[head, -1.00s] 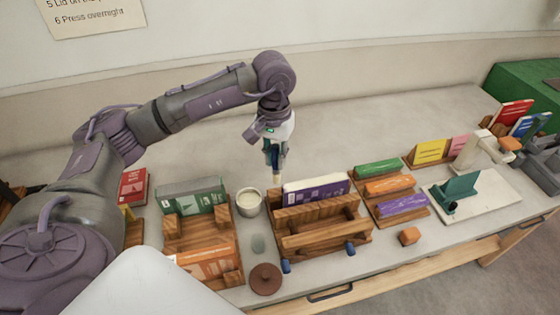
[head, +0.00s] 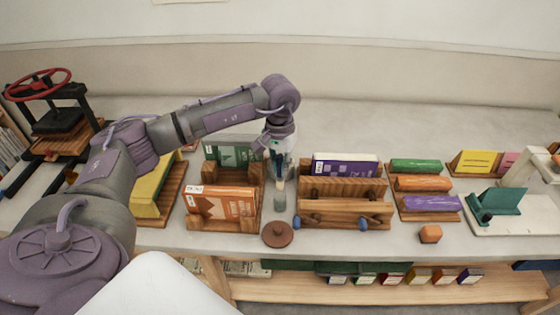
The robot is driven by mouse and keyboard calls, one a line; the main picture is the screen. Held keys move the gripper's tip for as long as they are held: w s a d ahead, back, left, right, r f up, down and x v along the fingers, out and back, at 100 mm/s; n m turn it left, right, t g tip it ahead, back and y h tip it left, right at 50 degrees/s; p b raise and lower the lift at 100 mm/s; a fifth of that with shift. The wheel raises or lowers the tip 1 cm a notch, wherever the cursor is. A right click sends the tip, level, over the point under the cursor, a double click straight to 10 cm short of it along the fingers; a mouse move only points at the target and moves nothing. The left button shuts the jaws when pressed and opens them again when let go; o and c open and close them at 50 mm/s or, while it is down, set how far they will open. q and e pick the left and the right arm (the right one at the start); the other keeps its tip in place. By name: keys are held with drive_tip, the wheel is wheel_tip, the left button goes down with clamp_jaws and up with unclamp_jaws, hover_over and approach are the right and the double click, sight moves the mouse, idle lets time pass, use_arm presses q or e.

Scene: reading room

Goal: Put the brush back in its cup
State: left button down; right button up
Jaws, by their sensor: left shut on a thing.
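My left gripper (head: 279,173) points down in the gap between two wooden racks and is shut on the brush. The pale tip of the brush (head: 279,186) shows below the fingers; the fingers cover most of the rest. A small grey-green cup (head: 280,203) stands on the table just below the tip in the picture. I cannot tell how high the tip is above it. A round brown lid (head: 277,235) with a knob lies in front of the cup. The pale pot is largely hidden behind the gripper. My right gripper is not in view.
A wooden rack (head: 340,211) with a purple book (head: 345,167) stands close on the right. A holder with an orange box (head: 222,204) stands close on the left. The table behind is clear.

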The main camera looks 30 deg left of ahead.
use_arm(q)
drive_tip(key=shift+f, duration=0.35)
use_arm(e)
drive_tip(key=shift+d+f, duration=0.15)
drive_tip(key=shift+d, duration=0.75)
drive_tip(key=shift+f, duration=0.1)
use_arm(q)
drive_tip(key=shift+f+b, duration=0.35)
drive_tip(key=shift+b, duration=0.15)
drive_tip(key=shift+f, duration=0.1)
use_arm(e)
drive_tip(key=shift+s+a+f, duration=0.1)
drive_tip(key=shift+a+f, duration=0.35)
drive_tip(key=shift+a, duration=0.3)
use_arm(q)
drive_tip(key=shift+b, duration=0.35)
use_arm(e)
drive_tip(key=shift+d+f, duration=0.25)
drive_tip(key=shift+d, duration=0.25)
use_arm(q)
drive_tip(key=shift+f, duration=0.15)
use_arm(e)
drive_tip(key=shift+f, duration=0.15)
